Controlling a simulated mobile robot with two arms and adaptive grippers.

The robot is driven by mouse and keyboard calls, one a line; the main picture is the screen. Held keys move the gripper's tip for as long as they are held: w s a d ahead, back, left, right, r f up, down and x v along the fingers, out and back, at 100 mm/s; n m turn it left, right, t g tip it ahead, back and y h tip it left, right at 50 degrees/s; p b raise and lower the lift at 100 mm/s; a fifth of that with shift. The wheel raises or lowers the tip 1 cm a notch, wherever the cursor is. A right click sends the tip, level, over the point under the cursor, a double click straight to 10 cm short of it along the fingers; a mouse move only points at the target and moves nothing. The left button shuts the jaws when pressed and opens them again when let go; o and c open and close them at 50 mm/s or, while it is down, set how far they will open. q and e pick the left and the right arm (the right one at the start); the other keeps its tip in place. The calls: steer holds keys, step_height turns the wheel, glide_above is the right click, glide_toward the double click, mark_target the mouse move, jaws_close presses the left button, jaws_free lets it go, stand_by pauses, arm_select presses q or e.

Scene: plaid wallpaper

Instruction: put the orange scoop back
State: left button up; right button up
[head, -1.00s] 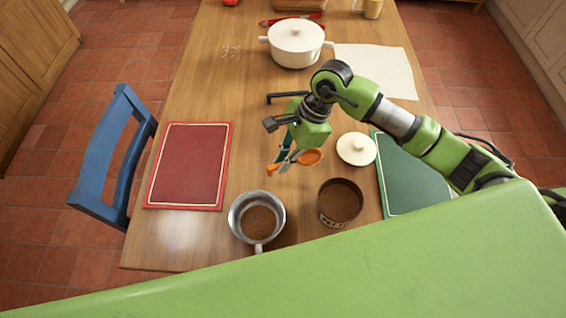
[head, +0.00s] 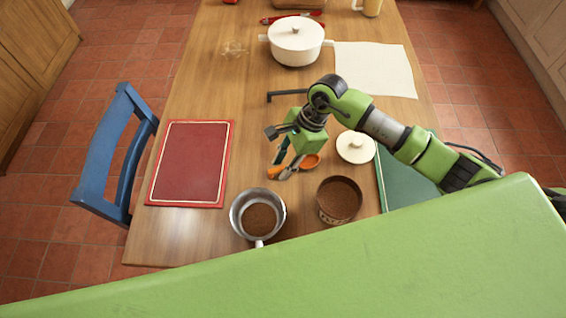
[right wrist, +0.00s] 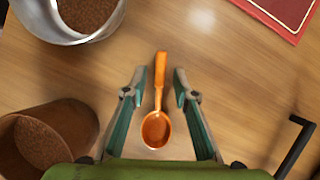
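The orange scoop (head: 311,161) lies on the wooden table between the red board and the lidless tin, partly hidden by my right gripper in the head view. In the right wrist view the scoop (right wrist: 156,130) shows whole, bowl toward me and handle pointing away. My right gripper (right wrist: 153,84) is open, with one finger on each side of the scoop and gaps to both. In the head view the right gripper (head: 284,170) points down at the scoop. The brown tin (head: 338,216) and the metal pan (head: 236,229) both hold brown grounds. My left gripper is out of view.
A cream lid (head: 356,147) lies right of the scoop, by a green board (head: 405,178). A red board (head: 190,163) lies left. A black angled bar (head: 287,95) stands behind the gripper. A white pot (head: 296,43) and pale cloth (head: 374,69) are farther back.

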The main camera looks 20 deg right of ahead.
steer(key=shift+r, duration=0.2)
steer(key=shift+w+d+r, duration=0.1)
steer(key=shift+d+r, duration=0.1)
steer(key=shift+r, duration=0.05)
steer(key=b+v, duration=0.2)
steer(key=v, duration=0.9)
steer(key=shift+r, duration=0.15)
